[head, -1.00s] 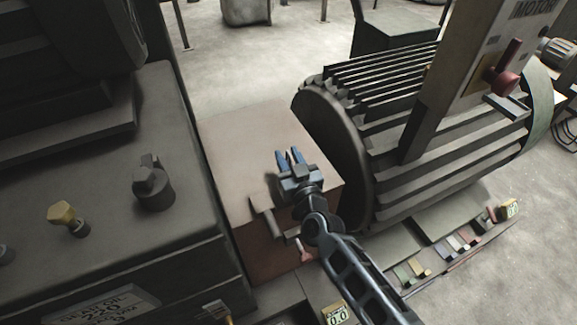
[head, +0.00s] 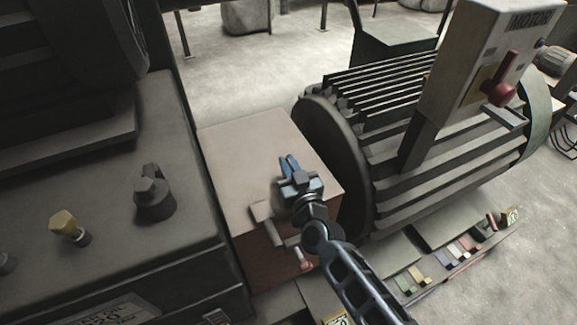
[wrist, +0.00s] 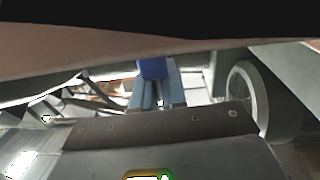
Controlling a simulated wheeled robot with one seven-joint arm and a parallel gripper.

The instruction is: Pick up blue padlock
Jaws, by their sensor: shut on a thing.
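The blue padlock (wrist: 153,69) shows in the wrist view as a small bright blue block at the tips of my gripper (wrist: 157,88). The two fingers are shut on it, and they cover its lower part. In the head view my gripper (head: 289,165) is over the pale-topped box (head: 245,150), with its blue-grey fingers close together and pointing away. I cannot make out the padlock apart from the fingers there. I cannot tell whether it touches anything besides the fingers.
A large ribbed motor (head: 400,150) stands close on the right, with a control box and red lever (head: 499,92). A dark machine housing (head: 110,200) with a yellow knob (head: 64,222) stands on the left. A small red-handled part (head: 303,259) is at the box's front.

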